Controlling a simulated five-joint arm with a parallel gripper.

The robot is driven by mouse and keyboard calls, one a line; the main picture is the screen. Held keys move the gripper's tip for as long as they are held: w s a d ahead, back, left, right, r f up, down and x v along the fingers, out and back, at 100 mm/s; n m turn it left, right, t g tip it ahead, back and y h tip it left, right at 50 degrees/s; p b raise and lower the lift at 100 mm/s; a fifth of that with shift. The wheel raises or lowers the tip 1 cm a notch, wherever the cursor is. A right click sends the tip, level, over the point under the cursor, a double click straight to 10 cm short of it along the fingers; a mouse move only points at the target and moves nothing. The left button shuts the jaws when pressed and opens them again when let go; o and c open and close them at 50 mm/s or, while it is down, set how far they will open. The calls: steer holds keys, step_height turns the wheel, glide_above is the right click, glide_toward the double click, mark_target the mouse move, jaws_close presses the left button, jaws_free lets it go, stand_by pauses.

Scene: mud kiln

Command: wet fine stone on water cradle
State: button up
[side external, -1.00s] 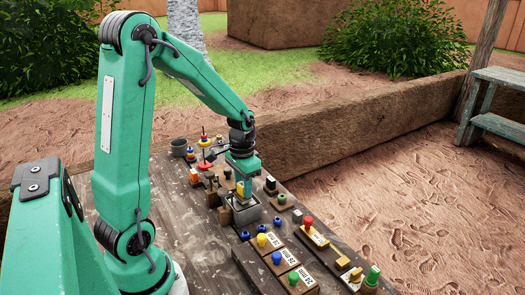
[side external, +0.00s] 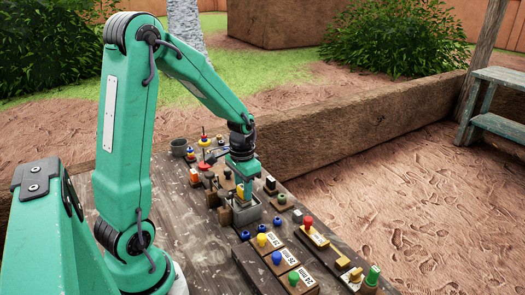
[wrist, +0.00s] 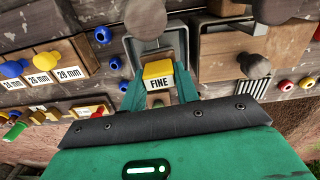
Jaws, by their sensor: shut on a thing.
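The fine stone (wrist: 158,70) is a small block with a yellow top and a white face marked "FINE". My gripper (wrist: 160,93) is shut on it, with a green finger on each side. In the side external view, the yellow of the stone (side external: 240,192) shows under my gripper (side external: 242,190), at the mouth of a grey open box (side external: 249,217), which looks like the water cradle. The box's grey rim (wrist: 130,48) shows around the stone in the wrist view. Its inside is mostly hidden, so I cannot tell whether the stone touches the bottom.
Wooden blocks with coloured knobs and size labels (side external: 284,261) lie in front of the box. A red-knobbed board (side external: 314,238) and a green-knobbed board (side external: 373,277) are to the right. A grey cup (side external: 178,147) stands at the back left. Small blue rings (side external: 245,235) lie near the box.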

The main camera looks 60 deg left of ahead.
steer(key=shift+f, duration=0.95)
stand_by(7.0)
